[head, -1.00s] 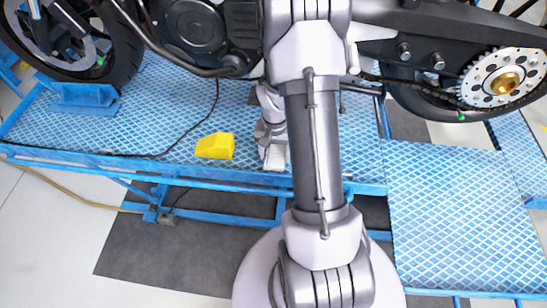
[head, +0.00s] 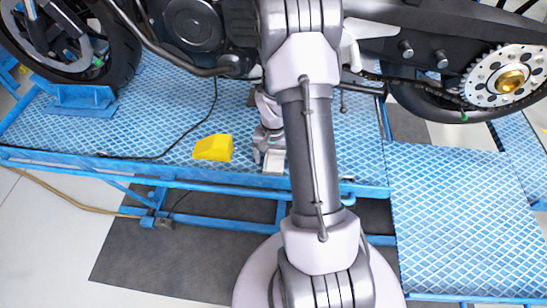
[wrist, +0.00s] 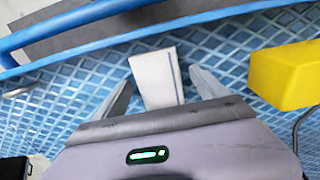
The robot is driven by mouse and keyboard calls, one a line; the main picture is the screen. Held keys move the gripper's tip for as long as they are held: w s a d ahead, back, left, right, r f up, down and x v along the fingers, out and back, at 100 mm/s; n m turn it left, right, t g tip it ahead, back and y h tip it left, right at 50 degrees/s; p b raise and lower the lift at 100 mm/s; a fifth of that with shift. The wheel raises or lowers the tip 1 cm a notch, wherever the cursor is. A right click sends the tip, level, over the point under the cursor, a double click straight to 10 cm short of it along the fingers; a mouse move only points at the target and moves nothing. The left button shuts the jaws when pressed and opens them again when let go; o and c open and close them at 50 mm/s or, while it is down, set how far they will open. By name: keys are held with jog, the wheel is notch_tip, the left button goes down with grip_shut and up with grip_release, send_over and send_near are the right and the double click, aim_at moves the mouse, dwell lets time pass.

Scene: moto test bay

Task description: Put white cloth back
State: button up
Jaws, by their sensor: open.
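The white cloth (wrist: 157,78) is a small folded pale strip with a blue stripe along one side. It lies on the blue lattice platform, close to its front edge. In the wrist view my gripper (wrist: 162,76) is open, with one finger on each side of the cloth and visible gaps between. In the head view the cloth (head: 274,163) shows just below my gripper (head: 270,152), left of my forearm. My arm partly hides the gripper there. I cannot tell how high the fingers are above the platform.
A yellow block (head: 213,148) lies left of the cloth, and right of my gripper in the wrist view (wrist: 285,75). A black cable (head: 190,135) runs behind the block. The motorcycle (head: 190,30) stands over the platform. A blue rail (head: 190,182) runs along the platform's front edge.

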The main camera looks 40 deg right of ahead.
aim_at(273, 160)
jog(key=shift+r, duration=0.1)
jog(key=w+a+r+n+t+p, duration=0.1)
jog(key=a+r+p, duration=0.2)
jog(key=r, duration=0.8)
jog(key=w+a+r+t+p, duration=0.1)
jog(key=a+r+p, duration=0.2)
jog(key=r, duration=0.8)
jog(key=s+a+r+n+t+y, duration=0.1)
jog(key=s+a+r+n+t, duration=0.1)
jog(key=s+a+r, duration=0.5)
jog(key=s+a+r+n+t+y, duration=0.1)
jog(key=s+a+r+n, duration=0.1)
jog(key=s+a+r, duration=0.5)
jog(key=a+r, duration=0.1)
jog(key=a, duration=0.5)
jog(key=shift+a+n+t, duration=0.3)
jog(key=shift+a+t, duration=0.05)
jog(key=shift+t, duration=0.05)
